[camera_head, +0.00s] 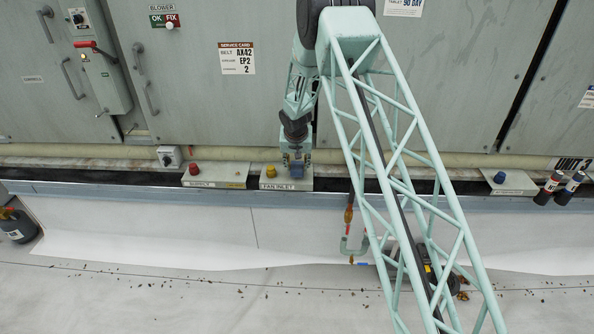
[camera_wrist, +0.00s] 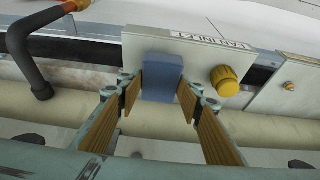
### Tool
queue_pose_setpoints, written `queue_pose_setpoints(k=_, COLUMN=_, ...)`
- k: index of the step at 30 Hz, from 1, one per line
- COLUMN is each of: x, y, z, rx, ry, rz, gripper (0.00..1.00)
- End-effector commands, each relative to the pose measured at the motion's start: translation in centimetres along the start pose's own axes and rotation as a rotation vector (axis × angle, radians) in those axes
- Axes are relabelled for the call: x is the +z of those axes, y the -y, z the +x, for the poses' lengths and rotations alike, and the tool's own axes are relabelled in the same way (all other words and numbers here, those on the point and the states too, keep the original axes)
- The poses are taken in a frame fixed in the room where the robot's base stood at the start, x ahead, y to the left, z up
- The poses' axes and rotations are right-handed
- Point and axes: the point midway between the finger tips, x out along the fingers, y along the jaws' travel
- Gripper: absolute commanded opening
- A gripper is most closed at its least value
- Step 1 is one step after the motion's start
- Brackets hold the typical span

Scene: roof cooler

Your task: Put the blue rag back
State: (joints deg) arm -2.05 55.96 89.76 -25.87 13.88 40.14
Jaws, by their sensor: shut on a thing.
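My gripper (camera_head: 296,155) is at the "FAN INLET" plate (camera_head: 285,184), low in front of the cabinet doors. In the wrist view my gripper (camera_wrist: 161,92) has its two wood-coloured fingers closed on the blue rag (camera_wrist: 162,70), a small folded blue block. The rag is over the pale plate (camera_wrist: 200,50), beside a yellow knob (camera_wrist: 227,82). I cannot tell whether the rag touches the plate. In the head view the rag (camera_head: 297,165) is small and partly hidden by the gripper.
A similar plate with a red knob (camera_head: 194,168) stands to the left. One with a blue knob (camera_head: 500,177) and two dark cylinders (camera_head: 548,188) are to the right. A red-handled lever (camera_head: 97,48) sticks out from the upper left. A copper-coloured pipe fitting (camera_head: 349,214) hangs below the ledge.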

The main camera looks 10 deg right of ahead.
Motion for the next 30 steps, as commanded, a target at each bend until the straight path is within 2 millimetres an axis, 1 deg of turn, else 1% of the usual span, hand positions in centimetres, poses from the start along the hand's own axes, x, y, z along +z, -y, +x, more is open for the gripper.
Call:
queue_pose_setpoints(k=1, x=0.3, y=0.0, z=0.6, rx=0.0, ry=0.001, rz=-0.001, gripper=0.22)
queue_pose_setpoints(k=6, x=0.8, y=0.0, z=1.8, rx=0.0, ry=0.0, rz=0.0, gripper=0.22)
queue_pose_setpoints(k=24, x=0.9, y=0.0, z=2.3, rx=0.0, ry=0.0, rz=-0.001, gripper=0.22)
queue_pose_setpoints(k=25, x=0.9, y=0.0, z=2.3, rx=0.0, ry=0.0, rz=-0.001, gripper=0.35)
queue_pose_setpoints(k=29, x=0.9, y=0.0, z=2.2, rx=0.0, ry=0.0, rz=-0.001, gripper=0.47)
queue_pose_setpoints(k=30, x=0.9, y=0.0, z=2.2, rx=0.0, ry=0.0, rz=-0.001, gripper=0.47)
